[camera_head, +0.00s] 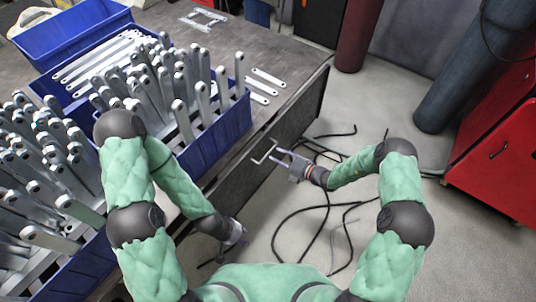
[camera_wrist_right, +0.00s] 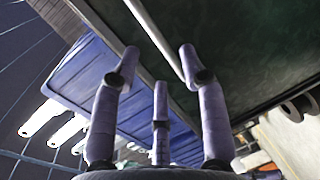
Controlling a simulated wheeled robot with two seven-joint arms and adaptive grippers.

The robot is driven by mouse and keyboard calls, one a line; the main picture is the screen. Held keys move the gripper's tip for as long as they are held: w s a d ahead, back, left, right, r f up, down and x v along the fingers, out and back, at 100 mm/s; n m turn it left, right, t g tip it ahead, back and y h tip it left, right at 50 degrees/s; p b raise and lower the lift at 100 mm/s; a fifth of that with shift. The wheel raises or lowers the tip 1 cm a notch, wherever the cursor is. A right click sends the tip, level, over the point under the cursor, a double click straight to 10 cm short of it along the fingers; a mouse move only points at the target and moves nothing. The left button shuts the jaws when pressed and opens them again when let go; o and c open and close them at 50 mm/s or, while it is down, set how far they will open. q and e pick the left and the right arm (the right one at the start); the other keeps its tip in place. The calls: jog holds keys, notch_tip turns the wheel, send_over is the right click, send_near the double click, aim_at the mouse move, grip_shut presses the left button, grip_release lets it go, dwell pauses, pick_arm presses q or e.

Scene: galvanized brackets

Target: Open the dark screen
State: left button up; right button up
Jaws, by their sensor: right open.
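The dark screen (camera_head: 298,120) is the upright dark panel on the near side of the workbench, and it looks shut. A pale bar handle (camera_head: 264,151) sticks out from it. My right gripper (camera_head: 279,156) is at the handle, its fingers pointing toward the panel. In the right wrist view its fingers (camera_wrist_right: 159,62) are spread. The handle (camera_wrist_right: 155,33) runs between the two outer fingertips, close to the right one; contact is unclear. The dark screen (camera_wrist_right: 250,45) fills the upper right there. My left gripper (camera_head: 237,234) hangs low beside the bench, small and partly hidden, away from the handle.
Blue crates (camera_head: 222,140) packed with grey brackets (camera_head: 182,82) cover much of the workbench top (camera_head: 290,82). Black cables (camera_head: 322,208) lie on the floor near my right arm. A red cabinet (camera_head: 505,150) stands at the right.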

aim_at(268, 152)
jog(key=b+x, duration=0.1)
jog(key=x, duration=0.4)
jog(key=shift+w+a+f+b, duration=0.1)
jog(key=shift+w+a+b, duration=0.15)
jog(key=shift+a+b, duration=0.1)
grip_shut()
